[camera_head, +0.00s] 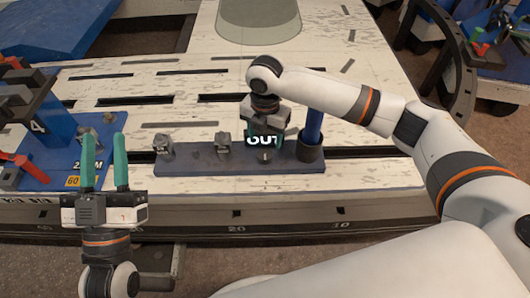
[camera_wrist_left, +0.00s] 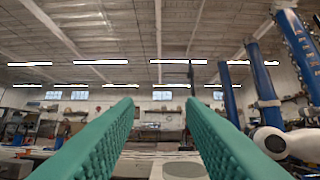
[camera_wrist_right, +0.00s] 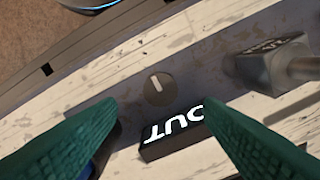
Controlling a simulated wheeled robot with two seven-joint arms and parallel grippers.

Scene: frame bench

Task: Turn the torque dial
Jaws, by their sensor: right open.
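The torque dial (camera_wrist_right: 159,87) shows in the right wrist view as a round grey knob with a white pointer mark. It sits on a dark blue-grey fixture strip (camera_head: 195,165) that lies on the bench. My right gripper (camera_wrist_right: 160,105) is open, its green fingertips to either side of the dial in that view, with no visible contact. In the head view the right gripper (camera_head: 265,130) hangs over the strip by the OUT sign and partly covers it. My left gripper (camera_head: 105,140) is open and empty at the bench's front left, fingers pointing away; its wrist view shows mostly ceiling.
A black block lettered OUT (camera_wrist_right: 172,135) stands close beside the dial. Grey metal fittings (camera_head: 223,142) and a blue post (camera_head: 312,127) share the strip. A blue fixture (camera_head: 60,150) with clamps stands at left. The slotted white bench (camera_head: 340,60) is clear behind.

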